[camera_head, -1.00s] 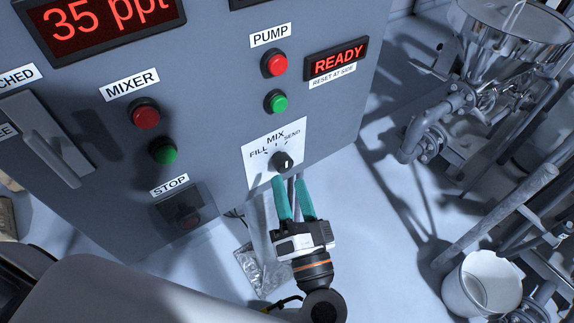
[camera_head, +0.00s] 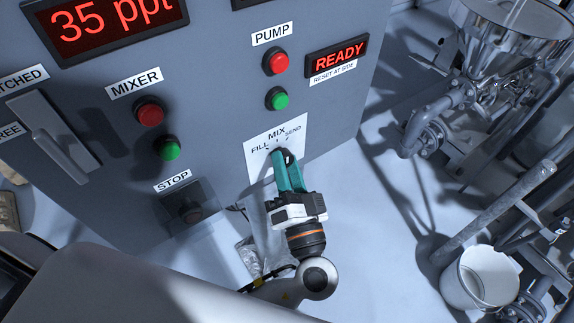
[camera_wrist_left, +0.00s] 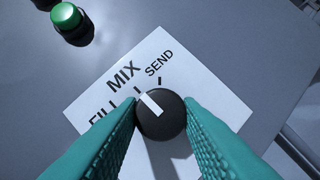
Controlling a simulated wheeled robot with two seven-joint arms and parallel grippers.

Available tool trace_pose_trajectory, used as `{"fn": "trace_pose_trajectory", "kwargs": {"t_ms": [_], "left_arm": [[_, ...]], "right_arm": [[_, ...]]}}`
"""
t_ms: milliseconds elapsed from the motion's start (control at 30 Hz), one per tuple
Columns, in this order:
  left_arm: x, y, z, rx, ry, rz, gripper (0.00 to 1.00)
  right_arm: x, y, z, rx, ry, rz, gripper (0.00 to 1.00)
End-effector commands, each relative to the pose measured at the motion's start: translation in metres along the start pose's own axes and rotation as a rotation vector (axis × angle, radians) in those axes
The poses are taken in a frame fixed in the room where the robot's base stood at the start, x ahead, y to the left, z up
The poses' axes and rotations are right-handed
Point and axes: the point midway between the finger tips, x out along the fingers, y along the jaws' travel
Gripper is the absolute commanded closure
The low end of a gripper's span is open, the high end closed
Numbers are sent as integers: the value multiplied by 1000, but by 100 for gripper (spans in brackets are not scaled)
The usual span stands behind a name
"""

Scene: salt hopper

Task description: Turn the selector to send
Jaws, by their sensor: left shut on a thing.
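The selector is a round black knob (camera_wrist_left: 161,118) with a white pointer line, on a white plate (camera_wrist_left: 88,105) marked FILL, MIX and SEND. In the left wrist view the pointer aims up and left, at the tick by MIX; SEND lies to its right. My left gripper (camera_head: 286,160) has its teal fingers on both sides of the knob, shut on it. In the head view the fingers mostly hide the knob, and the plate (camera_head: 264,170) shows around them. My right gripper is not in view.
Above the plate are the pump's red (camera_head: 276,63) and green (camera_head: 278,98) buttons and a READY display (camera_head: 337,60). To the left are the mixer's red (camera_head: 150,112) and green (camera_head: 168,150) buttons and a covered STOP button (camera_head: 190,211). Pipes and a white bucket (camera_head: 480,278) stand right.

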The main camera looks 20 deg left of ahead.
Motion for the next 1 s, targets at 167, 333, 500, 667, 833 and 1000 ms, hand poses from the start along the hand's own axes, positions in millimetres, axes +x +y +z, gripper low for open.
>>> {"fn": "trace_pose_trajectory", "kwargs": {"t_ms": [167, 333, 500, 667, 833, 1000], "left_arm": [[0, 1, 1, 25, 1, -14, 91], [0, 2, 2, 95, 4, -47, 91], [0, 5, 3, 212, 8, -99, 91], [1, 6, 4, 339, 12, -157, 91], [1, 7, 5, 470, 15, -215, 91], [1, 8, 5, 580, 18, -264, 91]], "right_arm": [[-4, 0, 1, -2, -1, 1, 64], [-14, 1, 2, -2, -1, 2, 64], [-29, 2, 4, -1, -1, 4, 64], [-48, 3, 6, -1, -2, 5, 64], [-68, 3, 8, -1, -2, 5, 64], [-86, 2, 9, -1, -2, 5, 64]]}}
